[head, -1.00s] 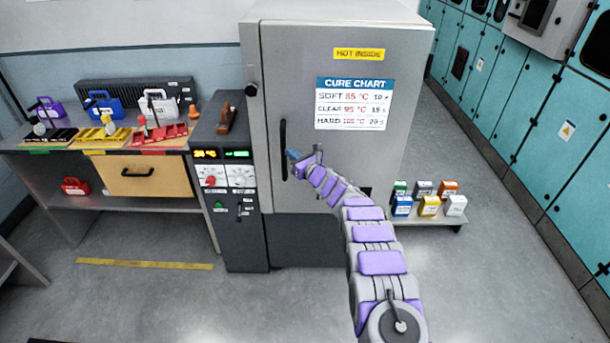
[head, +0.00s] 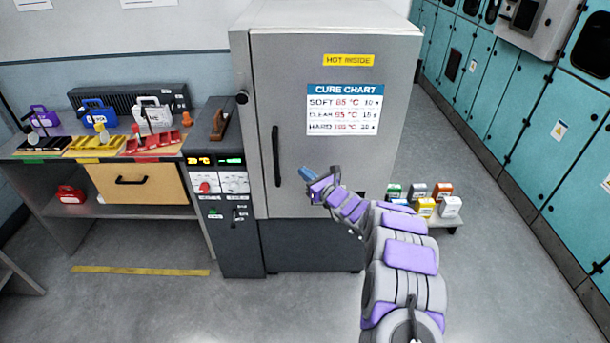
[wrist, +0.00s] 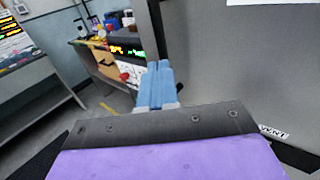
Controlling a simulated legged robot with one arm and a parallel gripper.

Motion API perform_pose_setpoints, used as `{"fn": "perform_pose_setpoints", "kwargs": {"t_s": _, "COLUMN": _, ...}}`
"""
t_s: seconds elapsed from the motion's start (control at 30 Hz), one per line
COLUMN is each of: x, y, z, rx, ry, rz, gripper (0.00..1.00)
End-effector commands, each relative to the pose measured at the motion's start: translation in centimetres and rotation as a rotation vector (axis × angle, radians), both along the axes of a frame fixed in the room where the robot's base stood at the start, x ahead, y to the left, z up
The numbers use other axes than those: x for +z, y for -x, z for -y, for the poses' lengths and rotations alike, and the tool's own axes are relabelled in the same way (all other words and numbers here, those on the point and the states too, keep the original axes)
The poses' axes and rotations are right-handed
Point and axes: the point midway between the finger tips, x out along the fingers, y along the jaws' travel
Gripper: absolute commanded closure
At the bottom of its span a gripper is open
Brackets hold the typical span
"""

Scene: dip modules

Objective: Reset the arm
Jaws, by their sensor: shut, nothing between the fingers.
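My arm reaches up from the bottom right in the head view and is bent. My gripper (head: 305,173) is in front of the grey oven door (head: 355,160), to the right of the door's dark vertical handle (head: 277,155) and apart from it. In the wrist view my gripper's blue fingers (wrist: 156,85) are together with nothing between them. The oven door is closed. The cure chart (head: 345,108) and a yellow "hot inside" label (head: 349,60) are on it.
A dark control unit (head: 222,190) with lit displays stands left of the oven. A workbench (head: 60,188) with coloured cases and trays is further left. Small coloured boxes (head: 425,207) sit on a low shelf at right. Teal lockers (head: 530,110) line the right side. Front floor is clear.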

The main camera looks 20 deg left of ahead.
Motion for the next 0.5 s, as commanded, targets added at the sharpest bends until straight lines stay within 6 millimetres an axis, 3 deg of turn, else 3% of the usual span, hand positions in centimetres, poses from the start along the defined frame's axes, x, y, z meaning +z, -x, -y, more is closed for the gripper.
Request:
{"fn": "perform_pose_setpoints", "kwargs": {"t_s": 0.27, "x": 0.0, "y": 0.6, "z": -0.4, "rx": 0.008, "ry": 0.01, "rz": 0.004, "gripper": 1.0}}
{"fn": "perform_pose_setpoints", "kwargs": {"t_s": 0.37, "x": 1.4, "y": 1.5, "z": -1.0, "rx": 0.043, "ry": 0.027, "rz": 0.029, "gripper": 1.0}}
{"fn": "perform_pose_setpoints", "kwargs": {"t_s": 0.5, "x": 5.4, "y": 4.5, "z": -1.8, "rx": 0.146, "ry": 0.079, "rz": 0.107, "gripper": 1.0}}
